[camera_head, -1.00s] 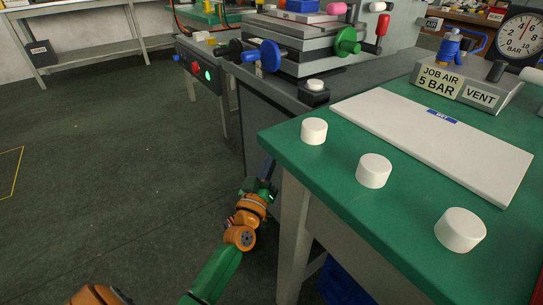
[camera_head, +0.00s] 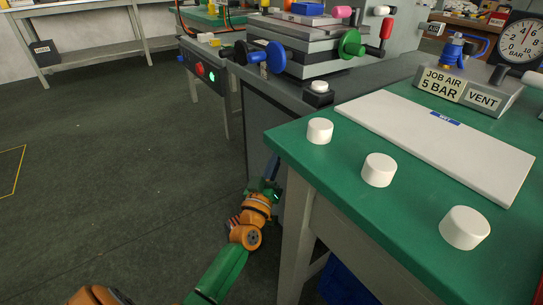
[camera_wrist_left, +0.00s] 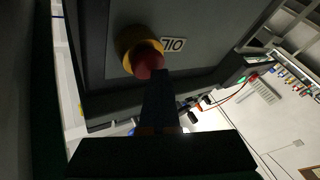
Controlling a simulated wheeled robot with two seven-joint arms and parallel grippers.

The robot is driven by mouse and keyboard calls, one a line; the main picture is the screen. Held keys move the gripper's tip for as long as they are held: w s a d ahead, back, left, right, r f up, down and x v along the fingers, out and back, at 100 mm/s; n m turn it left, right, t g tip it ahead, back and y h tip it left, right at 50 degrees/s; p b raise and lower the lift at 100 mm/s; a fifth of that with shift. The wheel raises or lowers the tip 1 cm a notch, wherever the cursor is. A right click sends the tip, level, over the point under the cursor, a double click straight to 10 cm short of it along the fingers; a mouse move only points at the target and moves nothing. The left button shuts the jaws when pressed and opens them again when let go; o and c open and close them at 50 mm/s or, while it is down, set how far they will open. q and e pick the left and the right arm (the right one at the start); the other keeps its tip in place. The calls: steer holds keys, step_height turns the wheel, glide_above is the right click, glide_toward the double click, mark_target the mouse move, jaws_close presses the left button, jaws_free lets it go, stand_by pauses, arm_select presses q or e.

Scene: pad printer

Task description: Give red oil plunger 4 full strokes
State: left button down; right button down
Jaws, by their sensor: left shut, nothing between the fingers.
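The red plunger (camera_wrist_left: 148,64) with a yellow collar (camera_wrist_left: 133,42) stands out from a dark grey panel in the left wrist view. My left gripper (camera_wrist_left: 158,78) is shut and empty, its fingertips overlapping the plunger's lower right edge in the picture. I cannot tell whether they touch it. In the head view my left gripper (camera_head: 272,166) is low beside the grey machine cabinet, near the green bench's corner. The plunger is hidden there. My right gripper is not in view.
A label reading 710 (camera_wrist_left: 173,44) is beside the plunger. The green bench (camera_head: 330,178) carries several white round pieces and a white board (camera_head: 440,145). The machine (camera_head: 300,50) with coloured knobs stands behind. Open floor (camera_head: 110,170) lies to the left.

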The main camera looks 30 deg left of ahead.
arm_select(q)
steer(key=shift+w+d+r, duration=0.1)
steer(key=shift+w+d, duration=0.05)
steer(key=shift+d, duration=0.15)
steer(key=shift+m, duration=0.3)
steer(key=shift+s+a+f+p, duration=0.15)
steer(key=shift+s+a+p, duration=0.15)
steer(key=shift+s, duration=0.45)
steer(key=shift+s+a+f+p, duration=0.2)
steer(key=shift+s+a+p, duration=0.1)
steer(key=shift+s, duration=0.5)
steer(key=shift+s+a+f+p, duration=0.2)
steer(key=shift+s+a, duration=0.1)
steer(key=shift+s, duration=0.45)
steer(key=shift+a+r, duration=0.1)
steer(key=shift+s, duration=0.1)
